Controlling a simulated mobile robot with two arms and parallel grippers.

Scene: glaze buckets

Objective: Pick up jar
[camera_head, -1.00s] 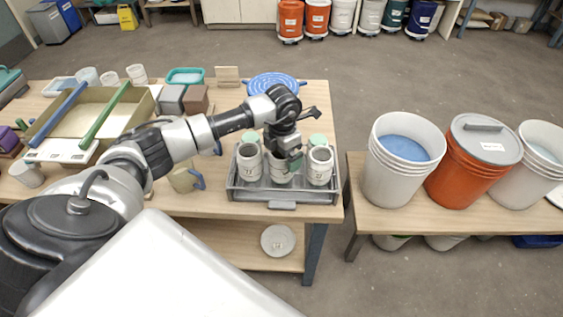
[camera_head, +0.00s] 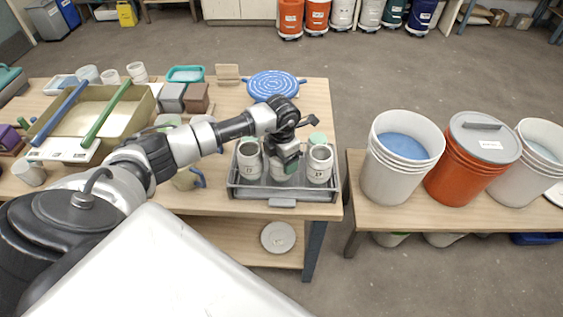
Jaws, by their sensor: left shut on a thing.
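A grey tray (camera_head: 240,192) near the right end of the workbench holds several white jars. A left jar (camera_head: 249,169) and a right jar (camera_head: 320,171) stand upright with open tops. A middle jar (camera_head: 280,175) stands between them, partly hidden by my left gripper (camera_head: 289,165). The gripper points down from above and is shut on the middle jar, which still appears to be down in the tray. The exact finger contact is hidden. A pale green top (camera_head: 317,138) shows behind the right jar. My right gripper is not in view.
A blue ribbed disc (camera_head: 274,84) lies behind the tray. A mug (camera_head: 188,179) stands left of it, under my arm. A separate table to the right carries a white bucket (camera_head: 377,182) and an orange bucket (camera_head: 455,182). A floor gap separates the tables.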

